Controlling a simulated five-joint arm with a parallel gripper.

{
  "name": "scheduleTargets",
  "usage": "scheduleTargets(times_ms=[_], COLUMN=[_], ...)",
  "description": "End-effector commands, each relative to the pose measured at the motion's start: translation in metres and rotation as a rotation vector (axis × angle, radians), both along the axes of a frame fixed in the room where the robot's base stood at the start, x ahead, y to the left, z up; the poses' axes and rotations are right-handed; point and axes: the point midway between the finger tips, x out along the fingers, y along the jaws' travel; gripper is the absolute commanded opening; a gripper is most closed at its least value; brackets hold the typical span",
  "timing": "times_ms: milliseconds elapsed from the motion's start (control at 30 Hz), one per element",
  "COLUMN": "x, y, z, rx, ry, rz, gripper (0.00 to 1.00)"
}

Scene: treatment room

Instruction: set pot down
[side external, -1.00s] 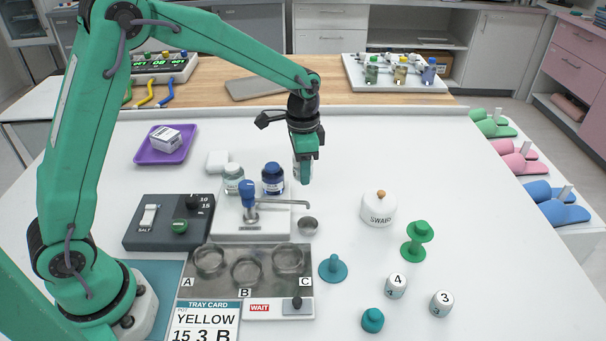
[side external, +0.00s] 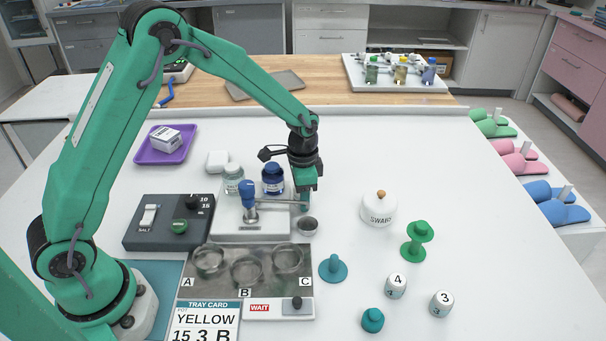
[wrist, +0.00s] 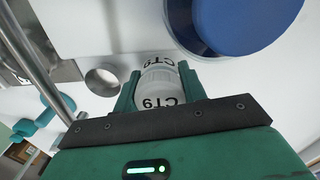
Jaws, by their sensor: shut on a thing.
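My gripper (side external: 304,200) is low over the white table, just right of the blue-lidded jar, at the right edge of the dispenser's pale base. In the wrist view my gripper (wrist: 163,85) is shut on a white pot (wrist: 158,80) with dark lettering, held between the two green fingers. In the side view the pot is hidden by the gripper and lever. I cannot tell whether its bottom touches a surface.
The blue-lidded jar (side external: 273,178) is close by. A metal lever (side external: 280,202) and small metal cup (side external: 307,226) are near the gripper. A three-well tray (side external: 228,283) lies in front. A white swab jar (side external: 378,210) stands right, with clear table between.

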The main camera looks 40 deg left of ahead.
Motion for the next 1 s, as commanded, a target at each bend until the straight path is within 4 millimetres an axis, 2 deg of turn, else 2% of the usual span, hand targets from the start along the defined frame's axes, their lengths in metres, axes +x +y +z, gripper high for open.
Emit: scheduleTargets(times_ms=[100,533,567,633,1000], x=[0.0,0.0001,0.0001,0.0001,0.0002], y=[0.0,-0.0001,0.0,-0.0001,0.0], z=[-0.0065,-0.0101,-0.0098,-0.0097,-0.0083], rx=[0.0,-0.001,-0.001,-0.001,0.0], ry=[0.0,-0.001,-0.001,-0.001,-0.001], rz=[0.0,0.0,0.0,0.0,0.0], gripper=[0.19,0.19,0.47,0.61,0.63])
